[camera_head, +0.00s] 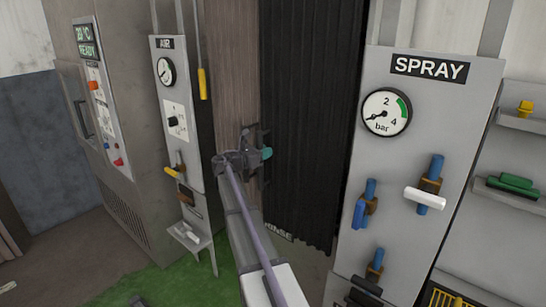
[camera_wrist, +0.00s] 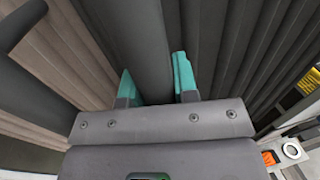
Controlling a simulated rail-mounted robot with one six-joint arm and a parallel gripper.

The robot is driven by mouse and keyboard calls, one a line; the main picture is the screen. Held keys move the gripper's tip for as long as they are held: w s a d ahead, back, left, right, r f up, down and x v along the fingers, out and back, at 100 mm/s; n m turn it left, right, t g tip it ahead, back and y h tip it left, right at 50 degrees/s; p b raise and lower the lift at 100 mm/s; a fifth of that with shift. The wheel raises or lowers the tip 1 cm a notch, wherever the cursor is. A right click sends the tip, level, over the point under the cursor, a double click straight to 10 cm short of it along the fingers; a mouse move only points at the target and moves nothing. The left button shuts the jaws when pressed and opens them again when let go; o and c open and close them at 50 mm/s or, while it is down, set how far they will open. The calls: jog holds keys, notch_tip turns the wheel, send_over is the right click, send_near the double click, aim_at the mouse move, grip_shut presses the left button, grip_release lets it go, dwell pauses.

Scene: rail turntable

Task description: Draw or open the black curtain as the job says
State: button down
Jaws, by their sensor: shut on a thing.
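The black curtain (camera_head: 310,125) hangs in vertical pleats in the middle of the head view, drawn across the space left of the spray panel. Its dark pleats also show on the right of the wrist view (camera_wrist: 228,45). My gripper (camera_head: 265,153) is at the curtain's left edge, beside a brown pleated curtain (camera_head: 236,75). In the wrist view its teal fingertips (camera_wrist: 156,82) stand on both sides of a dark grey upright bar (camera_wrist: 145,40), shut on it. How the bar joins the curtain is hidden.
The SPRAY panel (camera_head: 430,70) with blue valves and a gauge stands right of the curtain. The AIR panel (camera_head: 167,90) and a grey cabinet (camera_head: 128,150) stand left. Green floor (camera_head: 160,288) lies below. A second dark bar (camera_wrist: 22,22) shows at upper left in the wrist view.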

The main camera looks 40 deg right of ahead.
jog(key=shift+w, duration=0.5)
jog(key=c, duration=0.9)
grip_release()
jog(key=shift+w+a, duration=0.15)
jog(key=a, duration=1)
jog(key=shift+w+a, duration=0.15)
jog(key=shift+a, duration=0.2)
